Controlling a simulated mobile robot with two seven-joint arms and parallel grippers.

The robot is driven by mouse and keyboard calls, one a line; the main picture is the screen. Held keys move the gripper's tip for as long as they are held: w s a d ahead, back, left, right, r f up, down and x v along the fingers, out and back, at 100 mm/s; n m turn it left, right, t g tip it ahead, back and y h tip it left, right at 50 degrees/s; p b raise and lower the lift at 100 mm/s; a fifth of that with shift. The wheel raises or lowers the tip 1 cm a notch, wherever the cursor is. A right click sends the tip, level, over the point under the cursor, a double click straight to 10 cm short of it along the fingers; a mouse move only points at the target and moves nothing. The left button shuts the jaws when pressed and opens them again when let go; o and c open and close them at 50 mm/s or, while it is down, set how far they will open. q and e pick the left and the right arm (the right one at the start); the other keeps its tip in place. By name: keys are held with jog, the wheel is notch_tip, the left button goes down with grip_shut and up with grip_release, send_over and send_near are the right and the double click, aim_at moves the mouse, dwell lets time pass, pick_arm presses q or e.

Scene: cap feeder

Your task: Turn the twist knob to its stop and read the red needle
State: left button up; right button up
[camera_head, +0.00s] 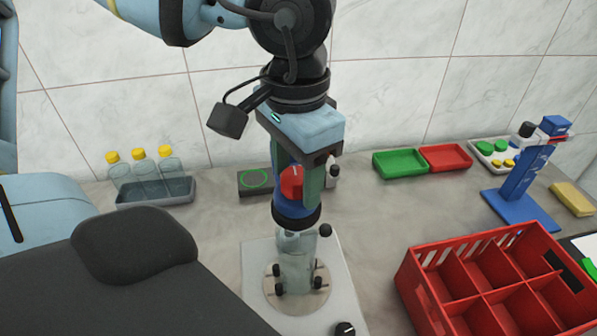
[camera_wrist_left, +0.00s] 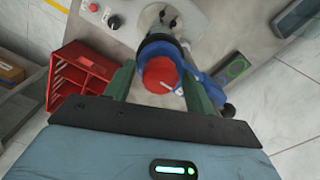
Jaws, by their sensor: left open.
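A red knob (camera_head: 291,182) with a white pointer line sits on a blue capping head (camera_head: 290,211) with a dark lower ring, above a clear bottle (camera_head: 296,265). My left gripper (camera_head: 298,194) points down over it, open, with a green finger on either side of the knob. The left wrist view shows the red knob (camera_wrist_left: 160,76) between the open fingers (camera_wrist_left: 158,72); I cannot tell whether they touch it. The white line shows there too. I make out no red needle or scale in either view. My right gripper is not in view.
The bottle stands on a round plate on a pale base (camera_head: 258,262) with small black knobs. A red divided crate (camera_head: 412,268) is at right. Behind are a tray (camera_head: 160,196) of capped bottles, a green tray (camera_head: 400,163), a red tray (camera_head: 447,158) and a blue stand (camera_head: 515,185).

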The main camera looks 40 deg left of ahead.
pick_arm(q)
jog(key=shift+c, duration=0.4)
jog(key=c, duration=0.8)
jog(key=shift+f+m+b, duration=0.1)
jog(key=shift+m+b, duration=0.3)
jog(key=shift+m, duration=0.8)
jog(key=m+b, duration=0.1)
jog(key=m, duration=0.3)
jog(key=shift+m, duration=0.3)
jog(key=shift+m+p, duration=0.45)
jog(key=shift+m, duration=0.25)
jog(key=shift+d+f+m+b, duration=0.15)
jog(key=shift+m+b, duration=0.25)
jog(key=shift+b, duration=0.55)
jog(key=shift+r, duration=0.25)
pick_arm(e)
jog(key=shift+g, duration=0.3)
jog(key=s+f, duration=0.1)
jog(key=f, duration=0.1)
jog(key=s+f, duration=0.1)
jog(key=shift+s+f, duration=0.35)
